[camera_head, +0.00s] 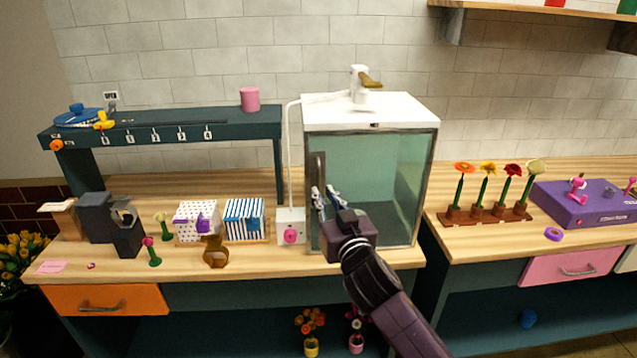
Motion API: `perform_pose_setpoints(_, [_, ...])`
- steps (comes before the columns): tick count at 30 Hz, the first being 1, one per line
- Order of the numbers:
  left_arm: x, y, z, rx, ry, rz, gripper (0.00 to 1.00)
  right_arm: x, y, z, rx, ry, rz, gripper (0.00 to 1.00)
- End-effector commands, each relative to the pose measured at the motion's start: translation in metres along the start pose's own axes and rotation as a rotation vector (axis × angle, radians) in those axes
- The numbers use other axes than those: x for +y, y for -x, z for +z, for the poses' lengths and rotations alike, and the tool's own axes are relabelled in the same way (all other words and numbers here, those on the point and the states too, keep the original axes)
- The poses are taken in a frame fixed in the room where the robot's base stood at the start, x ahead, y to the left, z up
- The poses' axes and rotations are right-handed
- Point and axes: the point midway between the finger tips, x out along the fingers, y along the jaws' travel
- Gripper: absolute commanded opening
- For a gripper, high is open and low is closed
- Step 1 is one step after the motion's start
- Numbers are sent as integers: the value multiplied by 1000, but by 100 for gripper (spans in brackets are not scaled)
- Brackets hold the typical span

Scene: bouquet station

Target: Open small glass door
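The small glass door (385,180) is the clear front of a white-topped glass cabinet (425,112). It looks shut, flush with the cabinet front. Its upright dark handle (318,166) runs along the left edge of the door. My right gripper (325,195) is in front of the door's left side, with its silvery fingers at the lower part of the handle. The fingers look apart; whether they touch the handle I cannot tell. My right wrist hides the bottom left of the door. My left gripper is not in view.
A white box with a pink knob (290,232) stands just left of the cabinet. Striped and dotted holders (245,219) and a brown ring (215,252) are further left. A flower rack (486,216) stands to the right. The counter front near the cabinet is clear.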

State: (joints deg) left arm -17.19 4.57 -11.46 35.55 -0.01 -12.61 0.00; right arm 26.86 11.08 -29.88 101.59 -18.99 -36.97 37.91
Motion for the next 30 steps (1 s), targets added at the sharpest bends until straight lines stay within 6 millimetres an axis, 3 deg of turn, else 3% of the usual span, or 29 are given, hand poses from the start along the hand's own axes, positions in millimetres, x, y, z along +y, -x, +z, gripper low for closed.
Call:
perform_pose_setpoints(6, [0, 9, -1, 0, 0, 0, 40, 0, -31, -2, 0, 0, 1, 15])
perform_pose_setpoints(12, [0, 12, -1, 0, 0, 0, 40, 0, -47, -1, 0, 1, 1, 15])
perform_pose_setpoints(23, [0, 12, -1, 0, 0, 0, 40, 0, -50, 1, -1, 1, 0, 15])
perform_pose_setpoints(27, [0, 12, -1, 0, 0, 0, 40, 0, -50, 1, -1, 0, 0, 1])
perform_pose_setpoints(30, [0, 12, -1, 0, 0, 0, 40, 0, -50, 1, -1, 0, 0, 0])
